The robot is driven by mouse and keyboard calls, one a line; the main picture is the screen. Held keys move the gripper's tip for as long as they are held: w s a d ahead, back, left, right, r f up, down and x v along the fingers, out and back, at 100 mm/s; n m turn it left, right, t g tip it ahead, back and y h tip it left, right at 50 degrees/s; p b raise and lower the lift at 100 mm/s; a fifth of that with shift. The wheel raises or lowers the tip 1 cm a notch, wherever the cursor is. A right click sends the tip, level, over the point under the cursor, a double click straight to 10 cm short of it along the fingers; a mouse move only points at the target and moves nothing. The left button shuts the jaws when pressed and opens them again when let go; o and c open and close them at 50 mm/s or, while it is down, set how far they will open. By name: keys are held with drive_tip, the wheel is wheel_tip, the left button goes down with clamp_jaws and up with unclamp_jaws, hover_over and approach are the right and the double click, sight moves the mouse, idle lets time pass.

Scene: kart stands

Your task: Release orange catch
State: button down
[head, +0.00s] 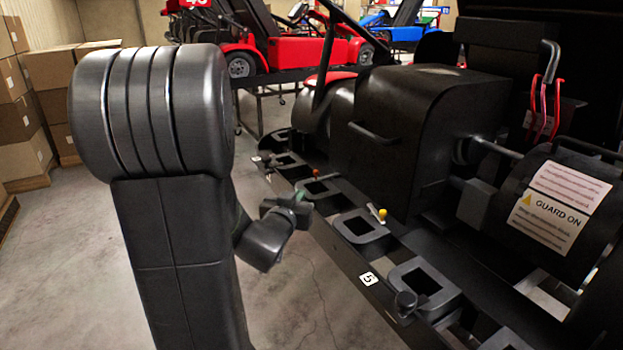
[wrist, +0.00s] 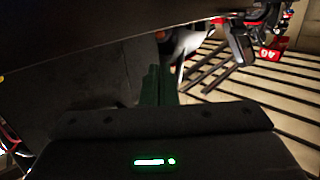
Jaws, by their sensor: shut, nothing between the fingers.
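A small orange-red knob (head: 316,172), which looks like the orange catch, stands on the near rail of the black kart. It is beyond my gripper (head: 297,198) in the head view, and a gap seems to show between them. My gripper is shut and empty beside the rail. In the wrist view its dark green fingers (wrist: 158,86) are together, pointing up the picture. A small orange spot (wrist: 160,36) shows just past the fingertips; I cannot tell whether it is the same catch. Whether the fingers touch anything is unclear.
A yellow knob (head: 382,213) and a black knob (head: 405,300) stand nearer along the rail, among square openings. The black kart housing (head: 420,120) rises behind. Cardboard boxes (head: 50,95) stand at left. Bare floor (head: 300,300) lies before the rail.

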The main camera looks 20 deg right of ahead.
sight(315, 173)
drive_tip(key=x, duration=1.2)
drive_tip(key=shift+w+d+f, duration=0.1)
drive_tip(key=shift+w+d, duration=0.05)
drive_tip(key=shift+w, duration=0.1)
